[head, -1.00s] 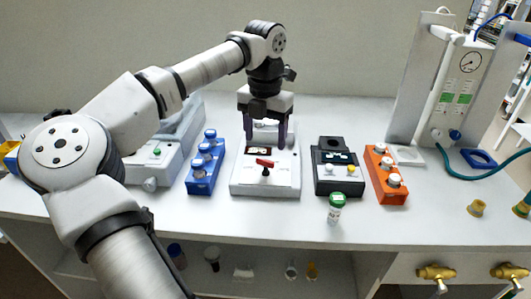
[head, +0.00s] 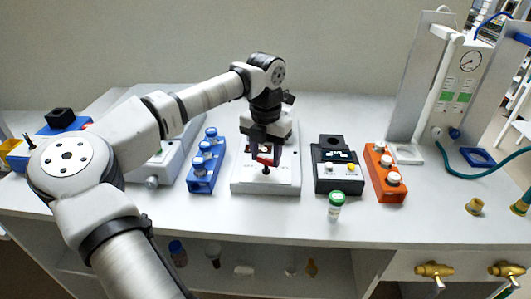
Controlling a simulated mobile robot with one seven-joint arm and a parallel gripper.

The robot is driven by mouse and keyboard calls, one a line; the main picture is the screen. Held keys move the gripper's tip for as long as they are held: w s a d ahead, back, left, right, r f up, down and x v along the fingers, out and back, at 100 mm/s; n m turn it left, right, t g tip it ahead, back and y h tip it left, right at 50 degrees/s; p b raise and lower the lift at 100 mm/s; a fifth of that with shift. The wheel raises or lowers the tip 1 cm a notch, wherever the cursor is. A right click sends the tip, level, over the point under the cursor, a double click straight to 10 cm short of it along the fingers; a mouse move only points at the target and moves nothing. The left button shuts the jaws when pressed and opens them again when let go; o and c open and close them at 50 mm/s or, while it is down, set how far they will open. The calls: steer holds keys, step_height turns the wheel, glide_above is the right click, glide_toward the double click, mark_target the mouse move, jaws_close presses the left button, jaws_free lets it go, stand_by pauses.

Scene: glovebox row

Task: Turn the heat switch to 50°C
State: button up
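A white device (head: 283,184) stands in the middle of the bench. The only switch I make out on it is a red lever (head: 266,161) on a dark pivot on its front face. My gripper (head: 266,155) is down over this device, with its dark fingers at the red lever. The fingers and hand hide part of the lever and the small display behind it. I cannot tell whether the fingers touch the lever or are closed on it. The scale markings are too small to read.
A blue rack (head: 205,163) with capped vials stands left of the device. A black device (head: 337,180) and an orange rack (head: 388,185) stand to the right. A green-capped vial (head: 335,207) stands in front.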

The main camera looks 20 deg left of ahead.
steer(key=shift+c, duration=1)
steer(key=shift+m, duration=0.4)
steer(key=m, duration=0.3)
steer(key=shift+w+m+b, duration=0.1)
steer(key=shift+m+b, duration=0.2)
steer(key=shift+m, duration=2.2)
steer(key=o, duration=1)
